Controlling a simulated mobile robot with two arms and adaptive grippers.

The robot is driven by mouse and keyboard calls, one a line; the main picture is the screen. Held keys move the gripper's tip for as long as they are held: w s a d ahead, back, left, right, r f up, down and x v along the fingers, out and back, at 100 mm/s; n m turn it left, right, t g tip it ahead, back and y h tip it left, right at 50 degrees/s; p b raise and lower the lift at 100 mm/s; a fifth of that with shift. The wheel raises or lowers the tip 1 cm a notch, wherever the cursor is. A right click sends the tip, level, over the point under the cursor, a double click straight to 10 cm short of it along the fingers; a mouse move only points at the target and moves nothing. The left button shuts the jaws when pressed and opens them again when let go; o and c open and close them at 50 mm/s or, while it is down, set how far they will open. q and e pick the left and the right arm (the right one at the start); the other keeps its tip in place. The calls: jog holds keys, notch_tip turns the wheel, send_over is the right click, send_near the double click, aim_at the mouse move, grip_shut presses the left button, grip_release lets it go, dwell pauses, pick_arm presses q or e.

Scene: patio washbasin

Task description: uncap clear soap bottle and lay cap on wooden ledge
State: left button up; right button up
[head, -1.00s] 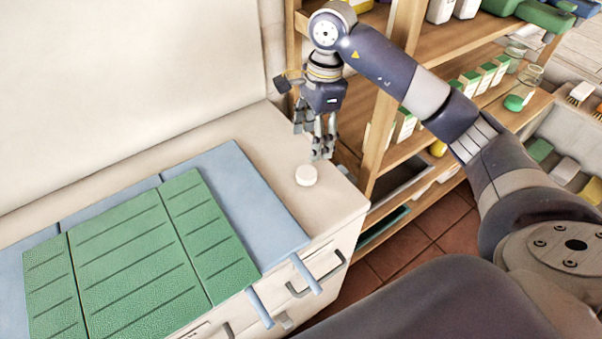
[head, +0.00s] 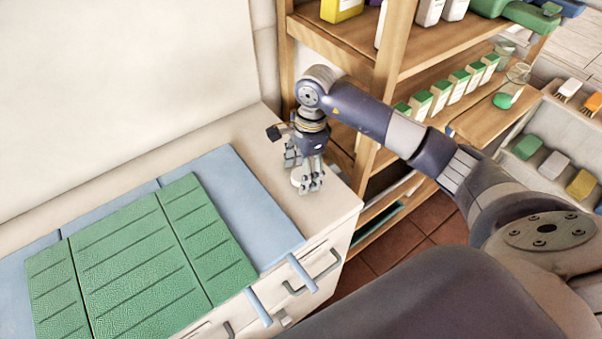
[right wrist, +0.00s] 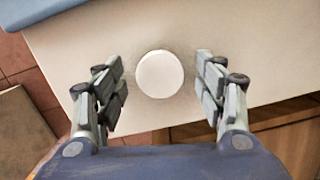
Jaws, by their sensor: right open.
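A short, round white piece (head: 297,175) sits on the pale countertop; I cannot tell whether it is a cap. My right gripper (head: 308,186) is open and points down over it. In the right wrist view the white piece (right wrist: 160,74) lies between the two open fingers (right wrist: 160,82), with a gap on each side. A clear jar (head: 518,73) stands on a wooden ledge (head: 482,128) at the right, with a round green piece (head: 502,101) by it. I cannot tell if this is the soap bottle. My left gripper is not in view.
A green mat (head: 135,255) lies on a blue mat (head: 225,190) on the counter at left. A wooden shelf unit (head: 385,60) with several green-and-white boxes (head: 440,94) stands close right of the gripper. Drawer handles (head: 312,270) stick out in front.

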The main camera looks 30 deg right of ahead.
jog(key=c, duration=0.7)
jog(key=shift+c, duration=0.5)
